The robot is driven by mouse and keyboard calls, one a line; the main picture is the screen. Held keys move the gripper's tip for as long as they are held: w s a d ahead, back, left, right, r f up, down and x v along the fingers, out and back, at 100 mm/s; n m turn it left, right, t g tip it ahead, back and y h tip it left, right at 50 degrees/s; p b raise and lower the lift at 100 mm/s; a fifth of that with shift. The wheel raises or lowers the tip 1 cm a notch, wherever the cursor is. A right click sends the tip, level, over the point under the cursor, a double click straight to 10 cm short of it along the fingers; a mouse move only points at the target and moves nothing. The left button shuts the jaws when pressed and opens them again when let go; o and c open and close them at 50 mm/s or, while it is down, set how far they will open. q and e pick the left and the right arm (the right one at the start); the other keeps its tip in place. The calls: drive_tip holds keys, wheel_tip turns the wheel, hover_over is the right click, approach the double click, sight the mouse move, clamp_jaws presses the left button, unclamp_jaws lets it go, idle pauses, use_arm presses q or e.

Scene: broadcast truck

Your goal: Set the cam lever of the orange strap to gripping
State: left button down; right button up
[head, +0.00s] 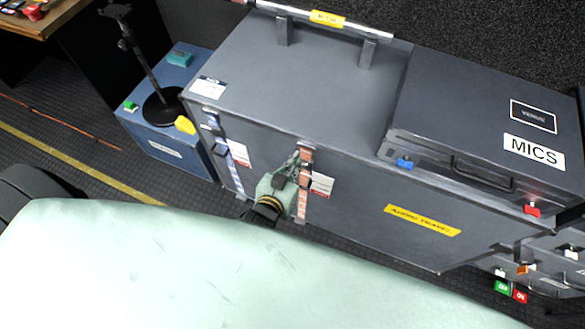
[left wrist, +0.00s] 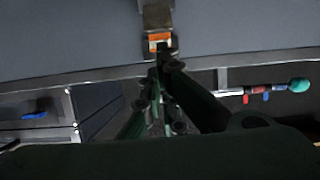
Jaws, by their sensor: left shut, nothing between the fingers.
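The orange strap (head: 302,207) runs down the front of the large grey case, with a metal cam buckle (head: 306,151) near the top edge. In the left wrist view the buckle (left wrist: 158,18) is at top centre, with an orange part (left wrist: 160,40) at its near end. My left gripper (head: 294,160) is shut and empty, just left of the buckle in the head view. In the left wrist view its fingertips (left wrist: 163,66) are close to the orange part; I cannot tell whether they touch it. The lever's position is unclear. My right gripper is not in view.
The grey case (head: 300,85) fills the centre. A blue box (head: 165,135) with a black stand base (head: 165,107) is at left.

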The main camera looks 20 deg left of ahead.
use_arm(q)
drive_tip(key=x, duration=0.5)
drive_tip(key=shift+w+f, duration=0.2)
drive_tip(key=shift+w, duration=0.15)
drive_tip(key=shift+f, duration=0.1)
